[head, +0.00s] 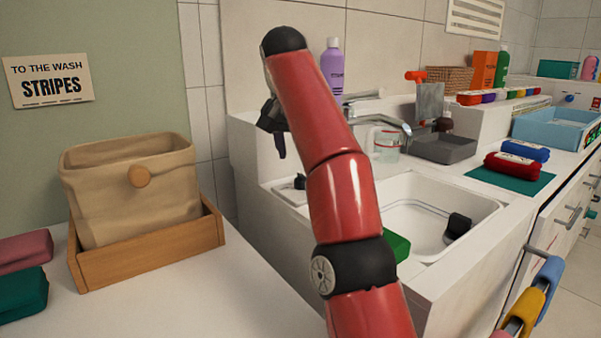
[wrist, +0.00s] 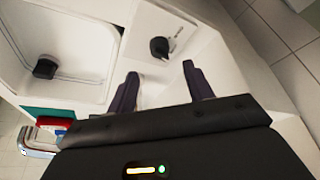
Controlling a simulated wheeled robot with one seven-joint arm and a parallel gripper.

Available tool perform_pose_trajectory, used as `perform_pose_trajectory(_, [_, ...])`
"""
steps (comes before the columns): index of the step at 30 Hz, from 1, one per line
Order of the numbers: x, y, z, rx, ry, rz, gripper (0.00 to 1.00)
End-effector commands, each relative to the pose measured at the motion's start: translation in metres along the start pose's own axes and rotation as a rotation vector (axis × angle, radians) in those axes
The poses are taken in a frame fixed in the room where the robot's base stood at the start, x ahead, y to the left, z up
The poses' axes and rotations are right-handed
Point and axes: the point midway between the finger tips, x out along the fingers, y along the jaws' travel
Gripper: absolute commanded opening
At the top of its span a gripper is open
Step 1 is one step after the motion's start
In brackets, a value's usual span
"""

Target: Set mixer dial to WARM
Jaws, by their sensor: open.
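The mixer dial is a small black knob (wrist: 159,47) on the white ledge beside the sink basin, with small dark lettering next to it. In the head view the dark knob (head: 300,182) is small, and its setting cannot be read. My gripper (wrist: 160,72) is open and empty, its two dark fingers pointing toward the knob. In the wrist view the knob appears beyond the gap between the fingertips, with no visible contact. In the head view my gripper (head: 275,130) is above the ledge, partly hidden by my red arm.
The sink basin (head: 480,205) holds a black object (head: 459,226). The faucet (head: 392,124), a purple bottle (head: 333,65) and a clear jug (head: 387,146) stand behind. A beige bin (head: 110,205) sits in a wooden tray (head: 150,262) at left. Bare counter lies in front.

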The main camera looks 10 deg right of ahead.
Motion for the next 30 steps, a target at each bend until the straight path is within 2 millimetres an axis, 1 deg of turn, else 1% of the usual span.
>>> perform_pose_trajectory(5, [0.009, 0.001, -0.001, 0.0, 0.001, 0.004, 0.52])
perform_pose_trajectory(11, [0.025, 0.001, 0.002, 0.0, 0.001, 0.003, 0.52])
perform_pose_trajectory(12, [0.033, 0.001, 0.001, 0.001, 0.0, 0.005, 0.52])
perform_pose_trajectory(18, [0.059, 0.001, 0.001, 0.001, 0.001, 0.004, 0.52])
perform_pose_trajectory(21, [0.069, 0.0, 0.001, 0.001, 0.002, 0.003, 0.52])
perform_pose_trajectory(25, [0.074, 0.0, 0.001, 0.001, 0.003, 0.001, 0.52])
perform_pose_trajectory(30, [0.075, 0.0, 0.001, 0.001, 0.004, 0.001, 0.52])
